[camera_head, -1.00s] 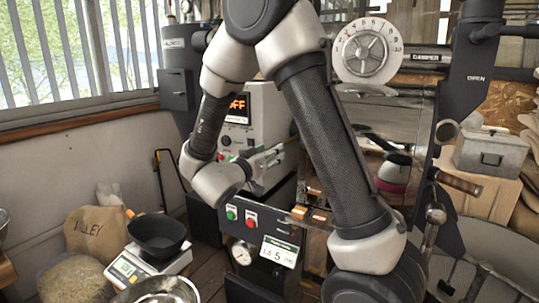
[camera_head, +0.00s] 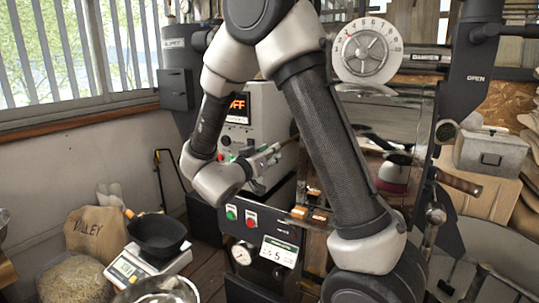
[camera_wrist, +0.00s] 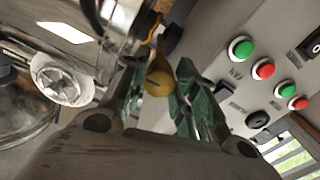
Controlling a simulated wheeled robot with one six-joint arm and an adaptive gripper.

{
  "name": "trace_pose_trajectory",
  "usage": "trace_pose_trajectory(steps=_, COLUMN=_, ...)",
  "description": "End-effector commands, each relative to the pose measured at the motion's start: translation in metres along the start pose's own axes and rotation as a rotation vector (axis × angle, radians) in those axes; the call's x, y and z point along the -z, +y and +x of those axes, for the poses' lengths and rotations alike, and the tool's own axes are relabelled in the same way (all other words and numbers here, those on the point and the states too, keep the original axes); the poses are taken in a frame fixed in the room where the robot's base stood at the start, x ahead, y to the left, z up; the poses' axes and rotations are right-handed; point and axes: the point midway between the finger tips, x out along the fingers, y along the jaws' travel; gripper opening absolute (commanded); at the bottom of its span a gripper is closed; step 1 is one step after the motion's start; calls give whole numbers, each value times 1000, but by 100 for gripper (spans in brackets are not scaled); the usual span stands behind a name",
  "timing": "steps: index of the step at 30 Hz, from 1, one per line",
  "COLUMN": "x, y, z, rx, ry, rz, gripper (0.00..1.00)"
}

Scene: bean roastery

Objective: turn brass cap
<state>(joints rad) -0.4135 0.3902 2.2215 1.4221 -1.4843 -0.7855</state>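My gripper (camera_wrist: 160,92) has green-padded fingers, one on each side of the cap. The fingers stand apart, with narrow gaps seeming to show beside the cap; I see no clear contact. In the head view my gripper (camera_head: 272,152) is sideways in front of the grey machine with the orange OFF display (camera_head: 237,107). The cap cannot be made out there.
In the wrist view, a panel with green and red buttons (camera_wrist: 264,69) lies close on the right, and a white dial (camera_wrist: 62,80) and glass part on the left. In the head view, a scale (camera_head: 140,270) with a black pan (camera_head: 158,240) stands at lower left.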

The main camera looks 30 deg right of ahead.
Motion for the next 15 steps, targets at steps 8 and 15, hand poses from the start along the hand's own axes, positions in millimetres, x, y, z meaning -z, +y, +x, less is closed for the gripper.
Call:
trace_pose_trajectory(steps=8, x=0, y=0, z=0, rx=0, ry=0, rz=0, gripper=50)
trace_pose_trajectory(steps=15, x=0, y=-1, z=-7, rx=2, ry=0, rz=1, gripper=50)
